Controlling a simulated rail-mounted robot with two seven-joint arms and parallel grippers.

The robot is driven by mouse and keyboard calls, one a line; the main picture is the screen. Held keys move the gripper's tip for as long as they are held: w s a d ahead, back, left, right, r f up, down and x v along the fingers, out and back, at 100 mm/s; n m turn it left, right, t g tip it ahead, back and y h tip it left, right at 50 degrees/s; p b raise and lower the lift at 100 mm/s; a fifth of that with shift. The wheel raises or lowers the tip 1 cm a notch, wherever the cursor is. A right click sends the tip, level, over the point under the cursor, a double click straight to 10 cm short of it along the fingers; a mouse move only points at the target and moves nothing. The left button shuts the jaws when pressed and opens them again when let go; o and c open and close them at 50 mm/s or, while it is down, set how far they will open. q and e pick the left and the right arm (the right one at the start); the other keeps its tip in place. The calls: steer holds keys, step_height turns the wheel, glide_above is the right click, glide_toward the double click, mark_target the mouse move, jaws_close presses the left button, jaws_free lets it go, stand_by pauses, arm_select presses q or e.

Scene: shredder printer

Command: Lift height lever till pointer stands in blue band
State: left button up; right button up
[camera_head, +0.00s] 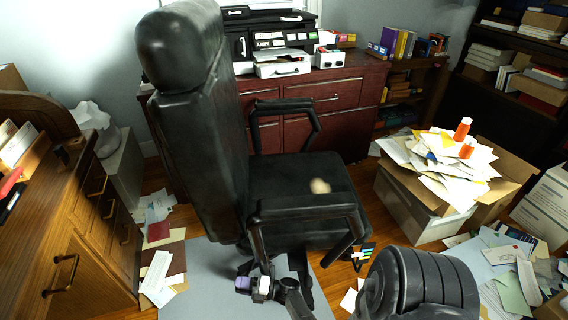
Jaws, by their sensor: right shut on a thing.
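A black office chair (205,110) stands in the middle of the head view, its seat facing right. My right gripper (253,284) is low under the front of the seat, beside the chair's base. It is shut on a small part there, which I take to be the height lever; the lever itself is hardly visible between the fingers. A small dark panel with coloured stripes (364,256) shows at the right of the chair, partly hidden by my arm. It may be the height gauge; its pointer is too small to make out. My left gripper is not in view.
A round beige thing (320,186) lies on the seat. A cardboard box (412,208) heaped with papers and orange bottles stands at right. Loose papers (508,268) cover the floor there. A wooden desk (85,225) is at left, a red cabinet (345,95) with printers behind.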

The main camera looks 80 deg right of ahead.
steer(key=shift+r, duration=0.25)
steer(key=shift+r+p, duration=0.15)
steer(key=shift+p, duration=0.3)
steer(key=shift+f+b, duration=0.45)
steer(key=shift+f, duration=0.2)
steer(key=o, duration=0.9)
steer(key=shift+d, duration=0.1)
steer(key=shift+c, duration=0.2)
steer(key=o, duration=0.4)
steer(key=shift+c, duration=0.2)
steer(key=shift+s, duration=0.15)
